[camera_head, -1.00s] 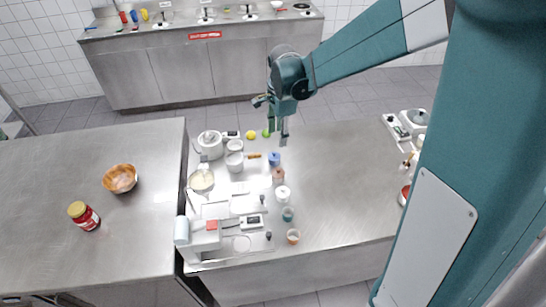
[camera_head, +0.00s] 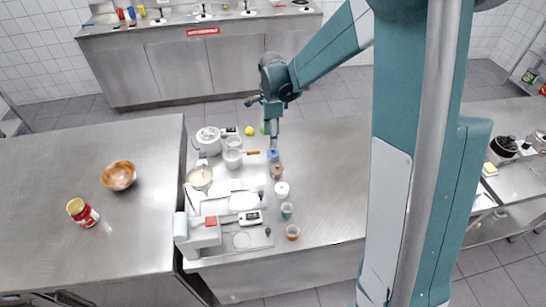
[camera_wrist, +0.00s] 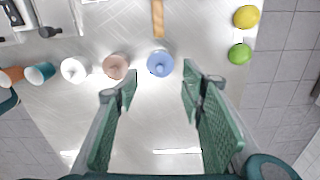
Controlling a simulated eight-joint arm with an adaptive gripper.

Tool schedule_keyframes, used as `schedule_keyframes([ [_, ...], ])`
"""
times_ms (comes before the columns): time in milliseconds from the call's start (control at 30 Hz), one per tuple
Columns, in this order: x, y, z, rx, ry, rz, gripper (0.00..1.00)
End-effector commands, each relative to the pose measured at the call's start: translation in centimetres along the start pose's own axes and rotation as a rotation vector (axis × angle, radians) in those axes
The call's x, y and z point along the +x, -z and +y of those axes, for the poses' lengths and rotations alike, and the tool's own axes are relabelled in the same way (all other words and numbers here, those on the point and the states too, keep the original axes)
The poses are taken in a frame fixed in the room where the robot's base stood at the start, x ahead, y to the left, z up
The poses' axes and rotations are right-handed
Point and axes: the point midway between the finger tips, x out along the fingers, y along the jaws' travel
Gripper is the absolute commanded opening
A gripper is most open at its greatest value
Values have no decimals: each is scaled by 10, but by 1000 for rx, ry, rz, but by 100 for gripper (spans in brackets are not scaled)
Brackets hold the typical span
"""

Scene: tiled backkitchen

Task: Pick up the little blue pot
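The little blue pot (camera_head: 272,155) stands on the steel counter in the head view, at the right side of the cluster of kitchen things. In the wrist view the blue pot (camera_wrist: 160,63) is seen from above, round with a knob-like centre. My gripper (camera_head: 272,136) is just above and behind it in the head view. In the wrist view my gripper (camera_wrist: 160,85) has its two green-padded fingers wide apart and nothing between them. The pot lies just beyond the fingertips, roughly centred between them.
A brownish pot (camera_wrist: 116,66) stands close left of the blue pot, then a white one (camera_wrist: 74,70). A wooden handle (camera_wrist: 158,18) lies close by. A lime (camera_wrist: 239,54) and a lemon (camera_wrist: 246,17) lie to the right. The counter right of the cluster (camera_head: 325,185) is clear.

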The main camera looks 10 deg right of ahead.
Motion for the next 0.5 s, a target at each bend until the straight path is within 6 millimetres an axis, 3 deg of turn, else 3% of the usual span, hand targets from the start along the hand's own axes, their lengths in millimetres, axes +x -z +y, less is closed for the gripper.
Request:
schedule_keyframes([
  [300, 22, 0, 0, 0, 0, 0, 40],
  [500, 24, 0, 0, 0, 0, 0, 40],
])
